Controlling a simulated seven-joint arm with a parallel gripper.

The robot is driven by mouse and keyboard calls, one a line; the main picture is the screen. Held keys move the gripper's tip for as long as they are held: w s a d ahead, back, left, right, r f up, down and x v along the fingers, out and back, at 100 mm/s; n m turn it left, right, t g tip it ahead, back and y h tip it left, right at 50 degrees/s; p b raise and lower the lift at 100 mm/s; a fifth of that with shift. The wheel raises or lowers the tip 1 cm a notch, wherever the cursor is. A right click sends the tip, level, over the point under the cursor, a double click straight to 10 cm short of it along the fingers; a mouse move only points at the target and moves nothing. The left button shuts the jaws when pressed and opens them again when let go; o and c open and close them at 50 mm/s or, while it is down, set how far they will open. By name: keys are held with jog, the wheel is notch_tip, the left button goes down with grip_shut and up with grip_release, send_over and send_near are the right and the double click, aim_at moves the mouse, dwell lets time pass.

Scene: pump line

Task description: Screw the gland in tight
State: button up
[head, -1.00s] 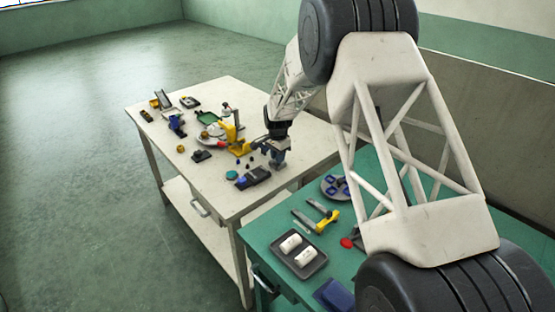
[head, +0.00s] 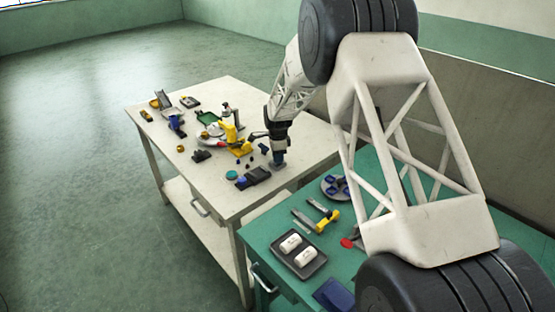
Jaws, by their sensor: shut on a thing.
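My gripper (head: 278,158) points straight down at the right side of the white table (head: 225,207), low over a small grey-blue part. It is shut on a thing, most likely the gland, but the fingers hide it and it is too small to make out. The depth of any thread cannot be seen. A dark block-like device (head: 254,176) lies just left of my gripper. A small blue part (head: 264,148) shows beside the wrist.
A yellow stand (head: 231,136) and several small dark parts are left of my gripper. A teal disc (head: 231,175) lies near the front edge. The green table (head: 275,220) holds a tray (head: 287,267) with two white pieces.

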jog(key=shift+m, duration=0.4)
jog(key=shift+m, duration=0.3)
jog(key=m, duration=0.2)
jog(key=shift+m, duration=2.2)
jog(key=o, duration=0.6)
